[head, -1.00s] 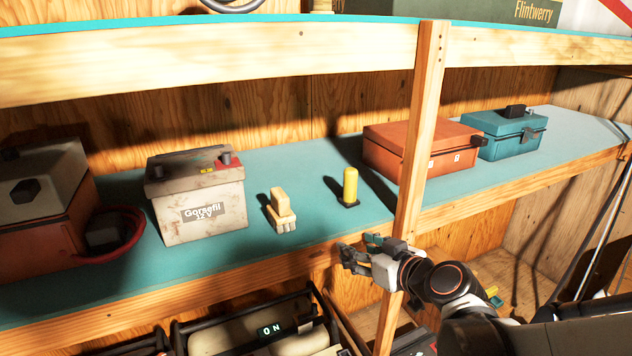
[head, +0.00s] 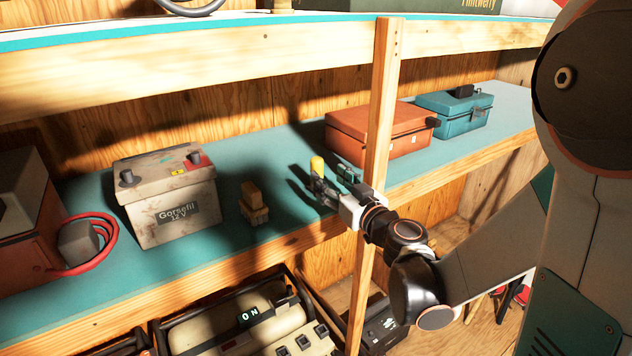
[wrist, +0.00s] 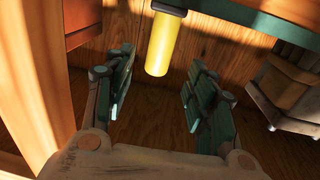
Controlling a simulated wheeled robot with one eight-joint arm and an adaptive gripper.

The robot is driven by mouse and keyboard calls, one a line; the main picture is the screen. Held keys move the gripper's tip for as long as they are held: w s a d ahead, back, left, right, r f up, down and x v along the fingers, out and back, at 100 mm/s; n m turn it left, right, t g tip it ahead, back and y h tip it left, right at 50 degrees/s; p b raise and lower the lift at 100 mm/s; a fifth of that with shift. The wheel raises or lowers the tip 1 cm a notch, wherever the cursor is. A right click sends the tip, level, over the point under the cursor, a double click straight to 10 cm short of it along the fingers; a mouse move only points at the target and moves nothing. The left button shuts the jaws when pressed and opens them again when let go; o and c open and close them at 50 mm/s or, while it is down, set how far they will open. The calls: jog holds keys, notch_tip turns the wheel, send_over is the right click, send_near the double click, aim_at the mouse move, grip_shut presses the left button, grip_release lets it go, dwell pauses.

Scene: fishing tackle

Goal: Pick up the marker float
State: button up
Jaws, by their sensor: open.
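The marker float, a yellow upright cylinder (head: 317,165) on a dark base, stands on the teal shelf top. My gripper (head: 334,180) is open beside it, its fingers partly hiding the float's lower part in the head view. In the wrist view, which looks upside down, the yellow float (wrist: 160,45) sits between the two open fingers, near their tips. My gripper (wrist: 158,82) holds nothing there, and gaps show on both sides of the float.
A wooden post (head: 376,125) stands close to my gripper. A small tan block (head: 253,204) and a grey battery (head: 170,195) are to the left. An orange box (head: 365,130) and a teal box (head: 450,112) are behind right. An upper shelf (head: 240,50) runs overhead.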

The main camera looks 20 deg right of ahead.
aim_at(320, 169)
jog(key=b+x, duration=0.1)
jog(key=x, duration=0.6)
jog(key=shift+w+r, duration=0.15)
jog(key=c, duration=1.2)
